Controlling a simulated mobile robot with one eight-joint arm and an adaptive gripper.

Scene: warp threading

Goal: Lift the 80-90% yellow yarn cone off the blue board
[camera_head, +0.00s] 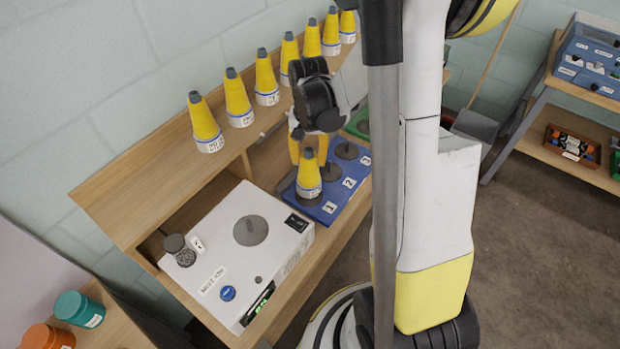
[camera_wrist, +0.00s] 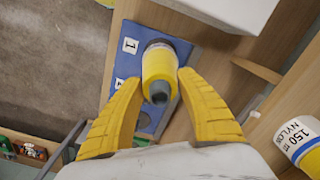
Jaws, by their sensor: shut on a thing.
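The yellow yarn cone (camera_head: 309,181) with a dark tip stands upright over the dark disc beside label 1 on the blue board (camera_head: 323,217). I cannot read its label or tell whether its base touches the disc. My gripper (camera_head: 309,158) comes down from above with its yellow fingers on both sides of the cone. In the wrist view the fingers of my gripper (camera_wrist: 161,80) close on the cone (camera_wrist: 157,64), seen from its tip, above the blue board (camera_wrist: 125,59). The fingers partly hide the board.
Several yellow cones stand on the shelf (camera_head: 150,170) behind; one (camera_wrist: 299,143) is near my gripper in the wrist view. A white scale (camera_head: 270,255) is left of the board. Discs by labels 2 and 3 look empty. A green board (camera_head: 353,125) lies behind.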

